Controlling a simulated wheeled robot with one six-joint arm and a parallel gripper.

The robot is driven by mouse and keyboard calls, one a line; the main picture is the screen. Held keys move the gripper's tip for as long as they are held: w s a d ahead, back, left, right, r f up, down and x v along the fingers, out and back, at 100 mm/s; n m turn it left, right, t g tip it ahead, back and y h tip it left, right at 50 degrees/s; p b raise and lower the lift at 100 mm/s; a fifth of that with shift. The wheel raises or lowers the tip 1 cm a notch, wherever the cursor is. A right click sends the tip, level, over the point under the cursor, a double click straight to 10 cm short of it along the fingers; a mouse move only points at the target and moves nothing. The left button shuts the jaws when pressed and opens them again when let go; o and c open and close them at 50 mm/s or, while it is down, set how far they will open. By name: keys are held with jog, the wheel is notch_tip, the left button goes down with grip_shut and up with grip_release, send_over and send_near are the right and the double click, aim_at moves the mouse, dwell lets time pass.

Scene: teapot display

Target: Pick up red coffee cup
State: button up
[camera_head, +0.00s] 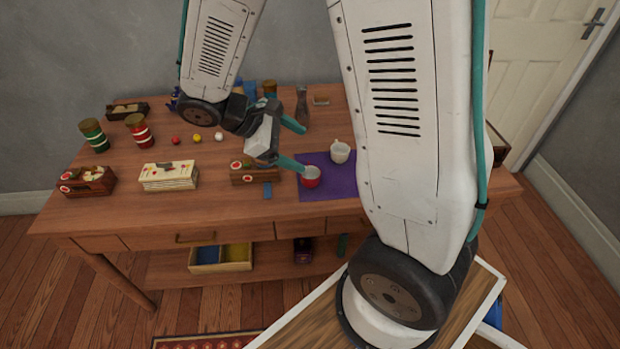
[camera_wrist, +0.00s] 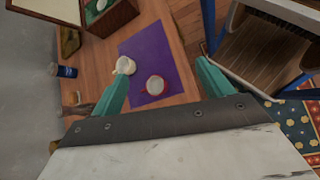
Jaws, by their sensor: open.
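The red coffee cup (camera_head: 311,177) stands upright on a purple mat (camera_head: 335,184) near the front edge of the table. A white cup (camera_head: 340,152) stands behind it and to its right. My gripper (camera_head: 298,146) is open and empty above the table; one teal fingertip overlaps the red cup's left side in the head view. In the wrist view the red cup (camera_wrist: 155,85) shows between the two teal fingers (camera_wrist: 162,88), with a pale inside and a red rim. The white cup (camera_wrist: 125,65) is near the left finger there. I cannot tell the exact height above the cup.
A small dark crate (camera_head: 255,173) sits left of the mat, and a white patterned box (camera_head: 169,176) farther left. A glass bottle (camera_head: 302,106) stands behind the gripper. Small balls (camera_head: 197,137) and striped canisters (camera_head: 139,130) are at the left. My arm hides the table's right part.

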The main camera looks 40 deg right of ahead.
aim_at(318, 172)
jog(key=w+f+n+h, duration=0.1)
jog(key=f+n, duration=0.1)
jog(key=f, duration=0.2)
jog(key=w+f+n+t+h, duration=0.1)
jog(key=w+f+n+h, duration=0.1)
jog(key=f, duration=0.3)
jog(key=w+f+n+h, duration=0.1)
jog(key=w+f+n, duration=0.1)
jog(key=f+n, duration=0.1)
jog(key=shift+w+f+h, duration=0.25)
jog(key=shift+f+h, duration=0.05)
jog(key=shift+f, duration=0.35)
jog(key=shift+d+f, duration=0.1)
jog(key=shift+f, duration=0.15)
jog(key=shift+d+f, duration=0.2)
jog(key=shift+d, duration=0.15)
jog(key=x, duration=0.6)
jog(key=shift+w+d+f, duration=0.15)
jog(key=shift+w+d, duration=0.1)
jog(key=shift+d, duration=0.15)
jog(key=c, duration=1.1)
